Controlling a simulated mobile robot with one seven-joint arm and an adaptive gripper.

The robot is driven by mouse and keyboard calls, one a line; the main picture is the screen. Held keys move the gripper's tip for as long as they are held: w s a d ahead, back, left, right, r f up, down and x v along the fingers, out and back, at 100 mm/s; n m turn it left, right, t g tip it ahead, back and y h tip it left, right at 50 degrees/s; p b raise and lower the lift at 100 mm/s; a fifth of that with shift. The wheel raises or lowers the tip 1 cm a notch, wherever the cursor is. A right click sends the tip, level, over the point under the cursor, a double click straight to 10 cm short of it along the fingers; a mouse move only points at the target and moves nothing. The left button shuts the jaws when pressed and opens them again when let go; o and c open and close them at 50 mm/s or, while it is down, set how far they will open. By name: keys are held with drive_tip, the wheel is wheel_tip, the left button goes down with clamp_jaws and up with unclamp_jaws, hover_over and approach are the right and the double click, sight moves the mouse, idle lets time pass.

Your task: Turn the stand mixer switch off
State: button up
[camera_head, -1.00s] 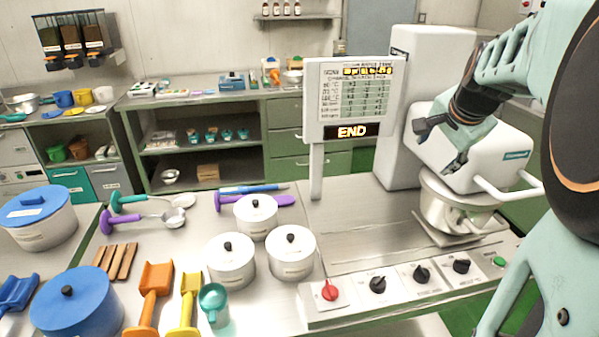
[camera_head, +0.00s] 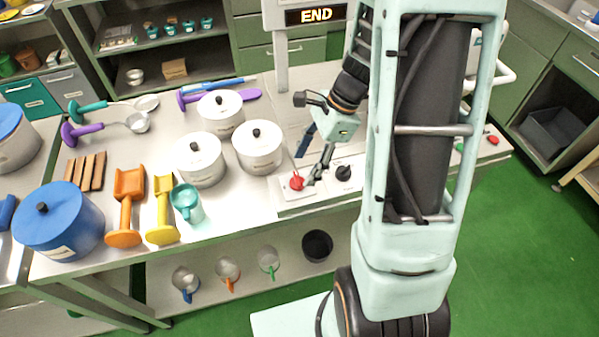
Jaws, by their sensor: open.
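The mixer's control panel (camera_head: 318,192) runs along the front edge of the bench. A red knob (camera_head: 296,182) sits at its left end, and a black knob (camera_head: 343,172) is to its right. I cannot read the labels to tell which one is the switch. My gripper (camera_head: 309,167) is open and empty, pointing down over the panel's left end. One fingertip is close to the red knob's right side; I cannot tell whether they touch. My arm hides the other black knobs and most of the stand mixer. The display (camera_head: 316,15) reads END.
White lidded pots (camera_head: 258,147) stand close to the left of my gripper. A blue pot (camera_head: 60,222), an orange scoop (camera_head: 126,205), a yellow scoop (camera_head: 163,210) and a teal cup (camera_head: 187,203) are further left.

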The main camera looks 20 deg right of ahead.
sight(298, 177)
drive_tip(key=shift+x, duration=2.3)
drive_tip(key=c, duration=1.2)
drive_tip(key=shift+o, duration=0.2)
